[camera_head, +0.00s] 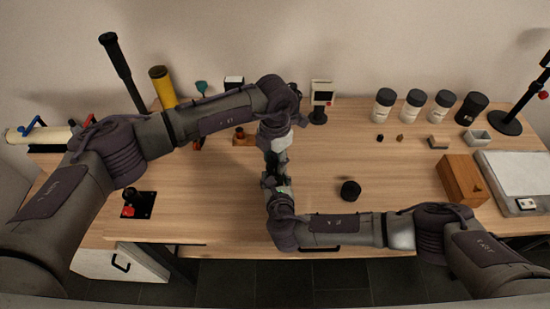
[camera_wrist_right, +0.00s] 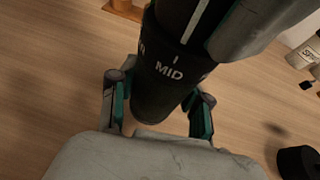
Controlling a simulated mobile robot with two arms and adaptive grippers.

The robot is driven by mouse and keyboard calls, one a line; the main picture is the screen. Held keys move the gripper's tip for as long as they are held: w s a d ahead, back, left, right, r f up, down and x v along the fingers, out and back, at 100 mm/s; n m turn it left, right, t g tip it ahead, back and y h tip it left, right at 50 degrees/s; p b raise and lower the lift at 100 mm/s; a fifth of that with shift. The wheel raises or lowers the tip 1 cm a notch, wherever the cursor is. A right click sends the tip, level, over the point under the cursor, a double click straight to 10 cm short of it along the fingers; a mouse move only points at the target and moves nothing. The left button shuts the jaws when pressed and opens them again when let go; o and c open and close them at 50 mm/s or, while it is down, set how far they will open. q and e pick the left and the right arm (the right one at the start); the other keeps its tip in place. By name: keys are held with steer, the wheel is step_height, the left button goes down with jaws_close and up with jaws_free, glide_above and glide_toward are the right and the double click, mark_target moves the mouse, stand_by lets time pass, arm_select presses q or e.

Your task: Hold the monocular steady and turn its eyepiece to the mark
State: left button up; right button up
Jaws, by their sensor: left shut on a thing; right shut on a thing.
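The monocular (camera_wrist_right: 177,14) is a dark cylinder held between my two grippers above the table. In the right wrist view its eyepiece ring (camera_wrist_right: 160,85) shows a white "MID" with a short tick above it. A white line on the barrel runs down close to that tick; I cannot tell if they line up exactly. My right gripper (camera_wrist_right: 160,105) is shut around the eyepiece, one finger on each side. My left gripper (camera_head: 273,140) holds the barrel from the far side. In the head view the grippers largely hide the monocular.
A small black round piece (camera_head: 350,190) lies on the table (camera_head: 230,205) right of the grippers. A wooden block (camera_head: 461,180) and a pale flat panel (camera_head: 515,175) are at the right. Several white jars (camera_head: 384,105) stand at the back. A black-based joystick (camera_head: 130,204) is front left.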

mark_target(275, 157)
steer(key=shift+s, duration=0.1)
stand_by(0.3)
arm_select(q)
steer(key=o, duration=1.2)
steer(key=shift+c, duration=0.2)
step_height(275, 157, up, 12)
arm_select(e)
steer(key=o, duration=1.5)
steer(key=shift+c, duration=0.2)
